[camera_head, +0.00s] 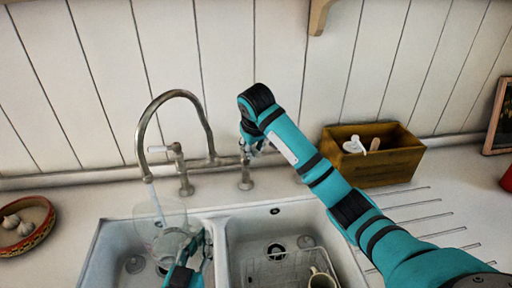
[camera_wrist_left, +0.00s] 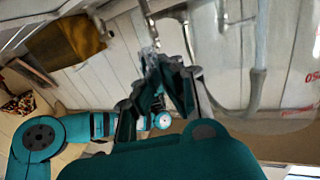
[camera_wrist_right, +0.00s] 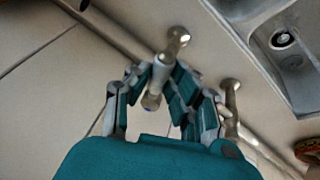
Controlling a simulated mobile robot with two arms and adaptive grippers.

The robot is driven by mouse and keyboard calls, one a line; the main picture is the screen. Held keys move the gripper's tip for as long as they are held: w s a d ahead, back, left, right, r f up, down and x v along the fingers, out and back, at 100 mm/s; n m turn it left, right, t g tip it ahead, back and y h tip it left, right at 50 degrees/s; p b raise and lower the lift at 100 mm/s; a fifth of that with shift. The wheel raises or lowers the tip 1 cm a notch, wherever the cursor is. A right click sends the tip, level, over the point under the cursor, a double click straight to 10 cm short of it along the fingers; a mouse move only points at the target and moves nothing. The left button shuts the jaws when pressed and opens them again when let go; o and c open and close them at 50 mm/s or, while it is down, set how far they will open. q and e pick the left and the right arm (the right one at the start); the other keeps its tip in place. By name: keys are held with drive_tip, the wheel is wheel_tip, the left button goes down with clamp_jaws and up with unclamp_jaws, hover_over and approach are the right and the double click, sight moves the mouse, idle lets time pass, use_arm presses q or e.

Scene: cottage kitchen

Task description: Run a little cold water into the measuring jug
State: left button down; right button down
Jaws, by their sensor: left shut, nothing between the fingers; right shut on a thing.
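The clear measuring jug (camera_head: 148,222) is under the spout of the curved tap (camera_head: 147,172), over the left basin. A pale stream (camera_head: 157,205) runs from the spout into the jug. Red markings show on the jug in the left wrist view (camera_wrist_left: 298,112). My left gripper (camera_head: 199,240) is shut at the jug's right side; whether its fingers pass through a handle is unclear. My right gripper (camera_wrist_right: 168,82) is shut on the right tap lever (camera_wrist_right: 152,102), which has a blue dot on its end. The other lever, white (camera_head: 158,149), stands to the left, untouched.
The right basin (camera_head: 235,235) holds a wire rack (camera_head: 272,268) and a pale mug (camera_head: 320,279). A wooden box (camera_head: 385,168) with utensils stands on the counter at right. A patterned bowl (camera_head: 42,240) is at far left. The ridged drainer (camera_head: 430,215) is clear.

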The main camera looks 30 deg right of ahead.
drive_tip(key=shift+w+d+r, duration=0.1)
drive_tip(key=shift+r, duration=0.2)
drive_tip(key=c, duration=1.5)
unclamp_jaws()
drive_tip(key=o, duration=0.3)
drive_tip(key=shift+f, duration=0.25)
drive_tip(key=shift+o, duration=0.2)
drive_tip(key=shift+r, duration=0.1)
drive_tip(key=shift+s+r, duration=0.2)
drive_tip(key=shift+r, duration=0.1)
drive_tip(key=v, duration=1.1)
